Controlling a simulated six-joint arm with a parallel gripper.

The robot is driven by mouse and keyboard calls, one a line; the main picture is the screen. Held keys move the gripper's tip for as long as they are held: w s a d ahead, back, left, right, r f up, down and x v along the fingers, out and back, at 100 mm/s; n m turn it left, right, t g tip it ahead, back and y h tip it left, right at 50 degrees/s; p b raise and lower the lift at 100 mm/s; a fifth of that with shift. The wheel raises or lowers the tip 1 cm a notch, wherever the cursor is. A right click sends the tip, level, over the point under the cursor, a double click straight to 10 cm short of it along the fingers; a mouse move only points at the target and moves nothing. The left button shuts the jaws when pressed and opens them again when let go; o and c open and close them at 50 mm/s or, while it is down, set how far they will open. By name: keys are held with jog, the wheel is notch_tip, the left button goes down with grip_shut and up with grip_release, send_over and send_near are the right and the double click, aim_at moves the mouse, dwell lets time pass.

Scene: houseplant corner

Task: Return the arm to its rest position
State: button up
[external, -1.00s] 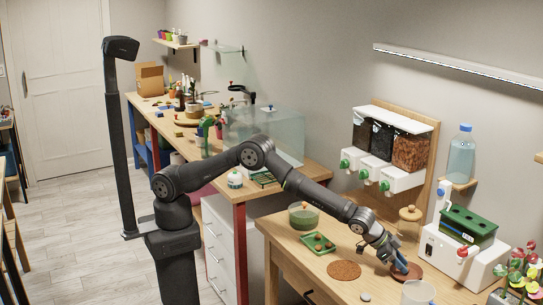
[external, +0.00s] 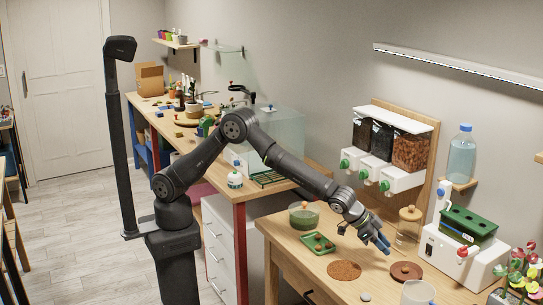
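My gripper (external: 380,245) is in the air above the right-hand table, pointing down and to the right, with bluish fingertips. It is above and between a round brown mat (external: 344,270) and a reddish-brown saucer (external: 406,274). It touches neither, and I see nothing hanging from it. The fingers are too small in the picture to tell whether they are open or shut. My arm (external: 285,160) is raised at the elbow and stretches from its base at the left over to the table.
A green tray (external: 318,244) with small items and a green-tinted bowl (external: 303,217) stand left of my gripper. A glass jar (external: 409,226), dispensers (external: 380,172) and a white machine (external: 455,258) stand behind and right. A clear cup (external: 418,293) is at the front.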

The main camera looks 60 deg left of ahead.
aim_at(400, 272)
jog(key=x, duration=0.9)
jog(key=shift+w+d+f, duration=0.15)
jog(key=shift+w+f, duration=0.05)
notch_tip(400, 272, up, 4)
jog(key=shift+d+r, duration=0.1)
jog(key=shift+r, duration=0.05)
jog(key=s+d+r, duration=0.1)
jog(key=s+r, duration=0.6)
jog(key=s, duration=0.5)
jog(key=s+a+n+y, duration=0.1)
jog(key=s+a, duration=0.4)
jog(key=a, duration=0.4)
jog(key=s+a+n+t, duration=0.1)
jog(key=s+a, duration=0.4)
jog(key=a, duration=0.4)
jog(key=s+a+n+y, duration=0.1)
jog(key=s+a, duration=0.3)
jog(key=a, duration=0.6)
jog(key=shift+s+f+n+t+y, duration=0.2)
jog(key=shift+s+n+t+y, duration=0.15)
jog(key=shift+n, duration=0.25)
jog(key=shift+o, duration=0.5)
